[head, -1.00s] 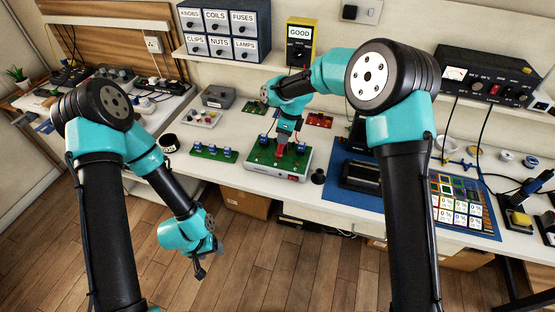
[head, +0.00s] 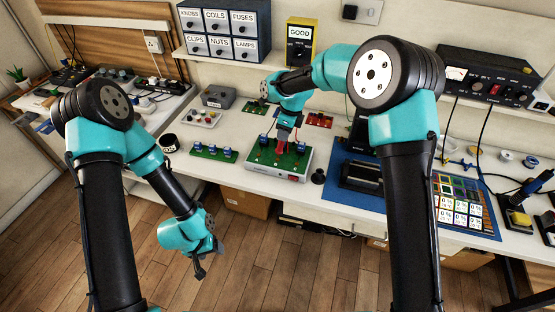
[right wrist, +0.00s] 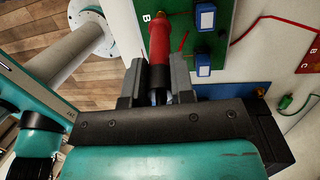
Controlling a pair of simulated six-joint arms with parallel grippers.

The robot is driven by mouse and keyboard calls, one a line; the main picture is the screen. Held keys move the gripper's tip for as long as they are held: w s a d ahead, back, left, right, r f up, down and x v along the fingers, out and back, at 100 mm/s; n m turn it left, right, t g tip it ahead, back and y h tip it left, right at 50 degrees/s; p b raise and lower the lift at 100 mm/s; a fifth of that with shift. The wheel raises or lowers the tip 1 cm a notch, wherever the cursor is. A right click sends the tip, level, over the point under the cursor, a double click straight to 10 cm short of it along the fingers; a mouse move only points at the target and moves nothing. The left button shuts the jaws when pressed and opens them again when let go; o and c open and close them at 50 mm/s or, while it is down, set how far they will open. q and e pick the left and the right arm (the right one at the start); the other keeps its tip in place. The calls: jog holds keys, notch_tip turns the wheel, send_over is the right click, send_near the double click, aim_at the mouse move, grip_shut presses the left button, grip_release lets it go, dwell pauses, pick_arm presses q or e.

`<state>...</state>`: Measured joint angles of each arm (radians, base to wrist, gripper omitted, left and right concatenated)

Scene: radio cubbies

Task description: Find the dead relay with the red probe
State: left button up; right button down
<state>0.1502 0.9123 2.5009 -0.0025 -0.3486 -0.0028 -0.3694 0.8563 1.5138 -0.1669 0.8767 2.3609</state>
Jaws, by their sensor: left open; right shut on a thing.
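My right gripper (head: 283,133) is shut on the red probe (head: 282,146), over the green relay board (head: 262,154) on its pale base. In the right wrist view the red probe (right wrist: 159,38) stands between the jaws (right wrist: 157,82). Blue relays (right wrist: 206,18) sit beside it on the green board. I cannot tell whether the probe's tip touches anything. The yellow tester (head: 300,45) on the shelf shows "GOOD". My left gripper (head: 202,268) is open and empty, low over the floor in front of the bench.
A second green board (head: 213,154) with blue relays lies to the left. Labelled drawers (head: 223,30) stand on the shelf. A power supply (head: 487,75) is at the back right.

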jog(key=shift+r, duration=1.75)
dwell(0.4)
